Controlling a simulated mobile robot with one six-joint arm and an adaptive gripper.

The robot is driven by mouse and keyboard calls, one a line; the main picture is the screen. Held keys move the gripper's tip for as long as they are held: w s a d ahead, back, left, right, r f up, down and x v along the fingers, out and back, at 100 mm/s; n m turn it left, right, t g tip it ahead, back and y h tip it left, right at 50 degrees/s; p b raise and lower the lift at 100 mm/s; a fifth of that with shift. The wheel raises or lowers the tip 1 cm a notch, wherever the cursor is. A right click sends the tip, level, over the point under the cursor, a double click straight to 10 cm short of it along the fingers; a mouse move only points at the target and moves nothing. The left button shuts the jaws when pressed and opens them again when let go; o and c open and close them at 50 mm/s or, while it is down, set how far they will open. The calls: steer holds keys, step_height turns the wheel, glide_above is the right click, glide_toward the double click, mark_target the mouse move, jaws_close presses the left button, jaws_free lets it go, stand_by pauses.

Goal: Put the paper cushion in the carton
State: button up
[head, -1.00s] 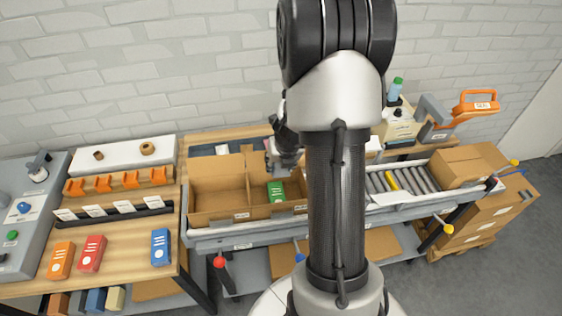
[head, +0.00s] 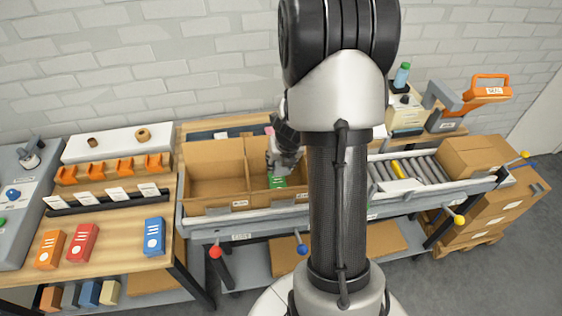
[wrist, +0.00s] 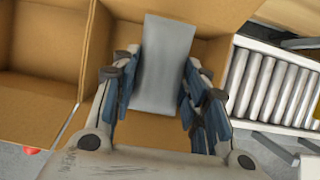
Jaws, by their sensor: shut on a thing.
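The paper cushion (wrist: 165,65) is a grey, slightly bent pad between the blue-padded fingers of my gripper (wrist: 163,72), which is shut on it. In the head view my gripper (head: 285,140) hangs over the right one of two open brown cartons, partly hidden by my arm. The right carton (head: 262,208) holds a green box (head: 277,182). The carton wall also shows in the wrist view (wrist: 215,15). The cushion and gripper cover much of that carton's inside in the wrist view, and the green box is not seen there.
The left carton (head: 218,168) looks empty. A wooden table (head: 110,225) at the left holds orange, red and blue boxes.

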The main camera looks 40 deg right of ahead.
steer(key=shift+w+a+f+b, duration=0.1)
steer(key=shift+f+b, duration=1.5)
steer(key=shift+f, duration=0.3)
steer(key=shift+a+f+b, duration=0.1)
steer(key=shift+f+b, duration=1.5)
steer(key=shift+f, duration=0.25)
steer(key=o, duration=0.8)
steer(key=shift+o, duration=0.2)
steer(key=shift+r, duration=0.2)
steer(key=shift+r+p, duration=0.9)
steer(key=shift+p, duration=0.3)
steer(key=shift+r, duration=0.1)
step_height(320, 180, up, 6)
steer(key=p, duration=0.6)
